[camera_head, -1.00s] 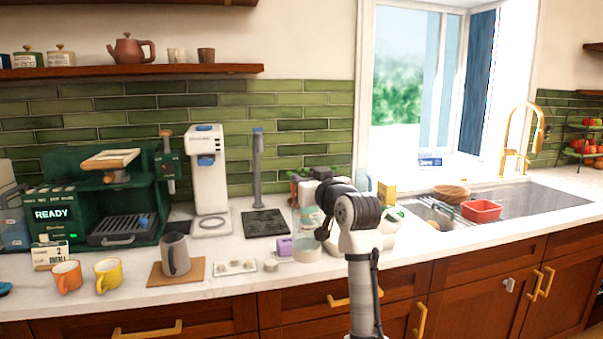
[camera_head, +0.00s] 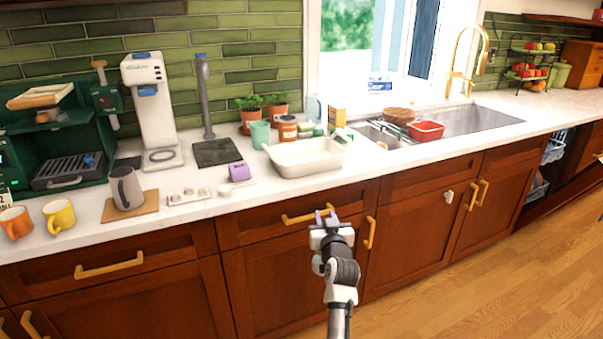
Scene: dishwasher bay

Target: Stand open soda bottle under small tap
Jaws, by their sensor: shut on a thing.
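The small tap (camera_head: 204,95) is a slim grey post with a blue top, at the back of the counter on the left. A black drip mat (camera_head: 218,152) lies at its foot with nothing standing on it. My gripper (camera_head: 326,216) is low in front of the drawer fronts, below the counter edge and far right of the tap. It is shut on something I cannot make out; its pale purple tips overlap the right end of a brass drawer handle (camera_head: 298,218). I cannot pick out a soda bottle for certain.
A purple mug (camera_head: 239,172) sits in front of the mat. A tall white machine (camera_head: 148,100) stands left of the tap.

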